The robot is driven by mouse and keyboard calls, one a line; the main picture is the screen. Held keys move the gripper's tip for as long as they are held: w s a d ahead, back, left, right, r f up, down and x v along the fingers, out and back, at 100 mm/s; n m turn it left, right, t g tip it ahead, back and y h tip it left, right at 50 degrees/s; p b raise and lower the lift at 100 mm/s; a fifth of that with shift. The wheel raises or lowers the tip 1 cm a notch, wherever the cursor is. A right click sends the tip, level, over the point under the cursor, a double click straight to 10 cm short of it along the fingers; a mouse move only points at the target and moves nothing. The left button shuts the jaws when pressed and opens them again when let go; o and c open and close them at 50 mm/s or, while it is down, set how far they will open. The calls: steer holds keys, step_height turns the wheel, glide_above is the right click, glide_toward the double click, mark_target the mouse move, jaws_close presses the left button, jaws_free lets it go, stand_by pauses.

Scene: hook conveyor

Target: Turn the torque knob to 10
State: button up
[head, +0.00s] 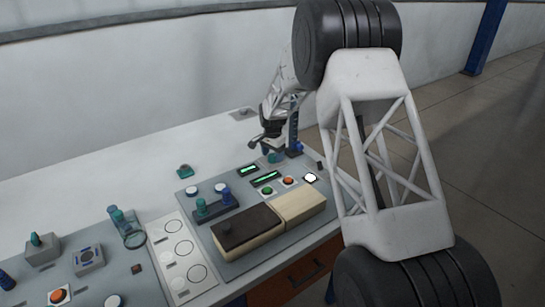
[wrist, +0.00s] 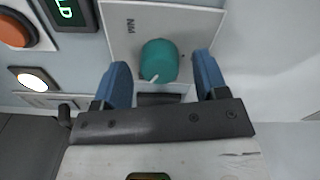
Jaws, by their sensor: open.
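The torque knob is teal and round with a white pointer mark. In the wrist view the knob (wrist: 159,60) sits on a light panel, and its white mark points to the lower left. A label that looks like an upside-down "MIN" is printed beside it. My gripper (wrist: 160,63) is open, with one blue finger on each side of the knob and a visible gap at both sides. In the head view my gripper (head: 275,148) is at the far end of the control panel, over a partly hidden teal knob (head: 273,157).
A green-digit display (wrist: 68,10) is cut off at the wrist view's edge, its reading unclear. An orange button (wrist: 14,32) and a lit white button (wrist: 33,80) are near it. In the head view a dark-and-cream block (head: 250,232) lies on the panel.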

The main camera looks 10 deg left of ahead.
steer(key=shift+f, duration=0.55)
steer(key=shift+c, duration=0.5)
steer(key=c, duration=0.8)
steer(key=shift+c, duration=0.2)
